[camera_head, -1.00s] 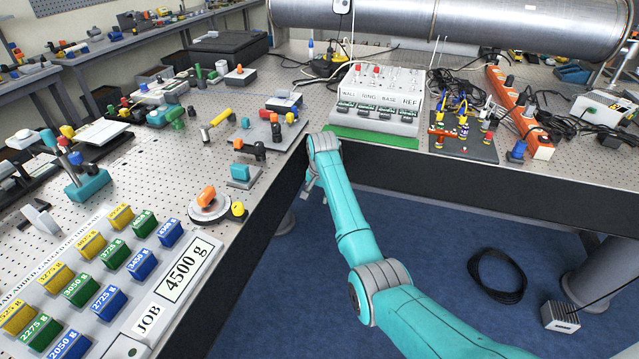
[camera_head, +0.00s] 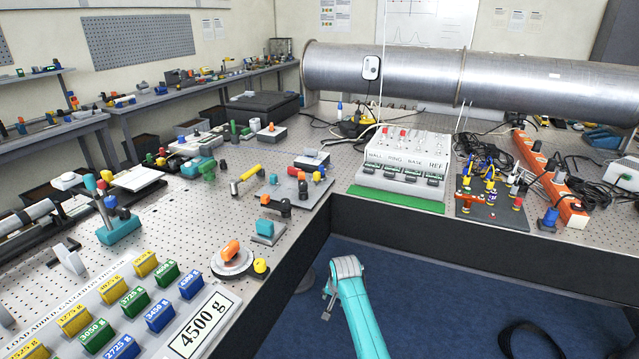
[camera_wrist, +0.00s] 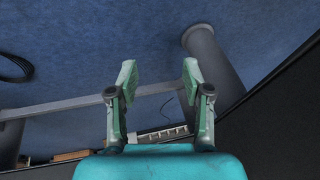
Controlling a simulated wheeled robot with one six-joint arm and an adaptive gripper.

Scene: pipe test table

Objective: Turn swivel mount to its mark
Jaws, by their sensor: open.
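What looks like the swivel mount is a round white disc (camera_head: 223,266) with marks on its rim and an orange block (camera_head: 231,250) on top. It sits near the inner edge of the left table, with a yellow knob (camera_head: 261,266) beside it. Which mark is meant is too small to tell. My gripper (camera_head: 326,302) hangs over the blue floor, right of the disc and apart from it, beyond the table edge. In the wrist view my gripper (camera_wrist: 160,72) is open and empty, with floor and a table leg behind it. The disc is not in that view.
A small teal-sided block (camera_head: 265,232) and a grey plate with knobs (camera_head: 298,192) stand behind the disc. A panel of coloured weights (camera_head: 120,300) lies in front-left. The dark table edge (camera_head: 440,245) bounds the open floor (camera_head: 430,300).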

